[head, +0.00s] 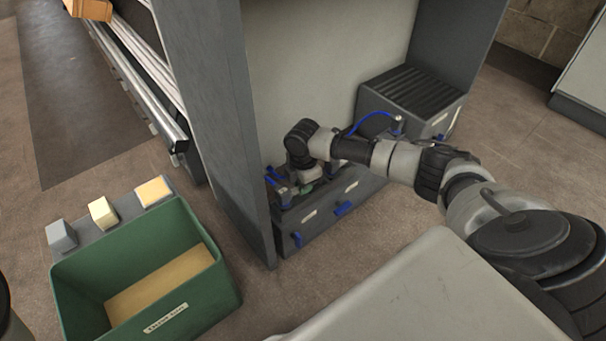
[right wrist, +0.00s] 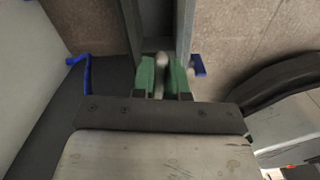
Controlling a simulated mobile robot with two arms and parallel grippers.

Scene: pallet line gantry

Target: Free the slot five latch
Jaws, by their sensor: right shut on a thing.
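My right arm reaches across the head view to a low grey unit (head: 318,222) at the foot of the gantry. My right gripper (head: 305,189) is at its top left part, pointing down; the wrist hides much of what is there. In the right wrist view the green fingers of the gripper (right wrist: 162,78) are shut on a pale rounded pin (right wrist: 162,62), seen blurred between them. I cannot tell from its shape whether it is the slot five latch. Blue handles (head: 343,209) stick out of the unit's front. My left gripper is not in view.
The gantry's grey upright (head: 215,110) rises left of the unit. A green bin (head: 190,307) with small blocks on its back ledge stands front left. A pale surface (head: 430,290) fills the front.

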